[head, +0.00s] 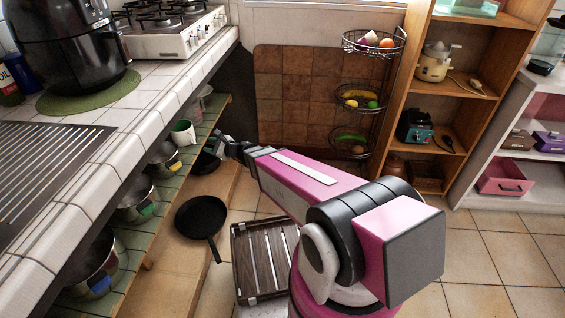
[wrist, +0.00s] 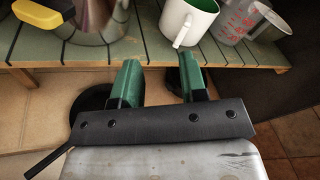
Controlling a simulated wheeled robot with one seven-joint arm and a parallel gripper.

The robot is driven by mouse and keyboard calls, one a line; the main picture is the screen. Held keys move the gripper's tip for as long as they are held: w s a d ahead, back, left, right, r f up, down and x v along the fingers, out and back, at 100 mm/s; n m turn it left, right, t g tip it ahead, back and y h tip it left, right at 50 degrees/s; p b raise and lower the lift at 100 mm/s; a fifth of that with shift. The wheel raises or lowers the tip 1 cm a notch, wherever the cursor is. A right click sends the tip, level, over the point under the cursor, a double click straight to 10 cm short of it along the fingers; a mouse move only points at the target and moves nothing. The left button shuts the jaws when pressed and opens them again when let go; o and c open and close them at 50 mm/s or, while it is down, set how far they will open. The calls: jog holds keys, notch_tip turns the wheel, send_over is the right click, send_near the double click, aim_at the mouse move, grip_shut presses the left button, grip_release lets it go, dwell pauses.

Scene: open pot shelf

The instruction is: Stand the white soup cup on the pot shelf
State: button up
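The white soup cup (head: 182,138) has a green inside. It stands on the green slatted pot shelf (head: 133,240) under the counter. In the wrist view the cup (wrist: 173,20) is near the top, with its handle towards the shelf's front edge (wrist: 150,57). My gripper (head: 222,146) is just right of the cup in the head view. In the wrist view its two green fingers (wrist: 158,82) are spread, with nothing between them. They are in front of the shelf and apart from the cup.
A steel pot (wrist: 98,22) with a yellow-ended handle stands left of the cup. A clear measuring jug (wrist: 238,20) stands close on its right. More pots (head: 140,203) line the shelf. A black frying pan (head: 201,215) and a wooden crate (head: 262,258) lie low in front.

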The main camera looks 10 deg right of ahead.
jog(key=s+d+n+g+h, duration=0.4)
jog(key=s+d+n+h, duration=0.3)
jog(key=d, duration=0.7)
jog(key=s+d+n+g+h, duration=0.5)
jog(key=s+d+n, duration=0.4)
jog(key=d+n, duration=0.3)
jog(key=shift+s+d+f+g+h, duration=0.35)
jog(key=shift+d+h, duration=0.55)
jog(key=shift+d, duration=0.3)
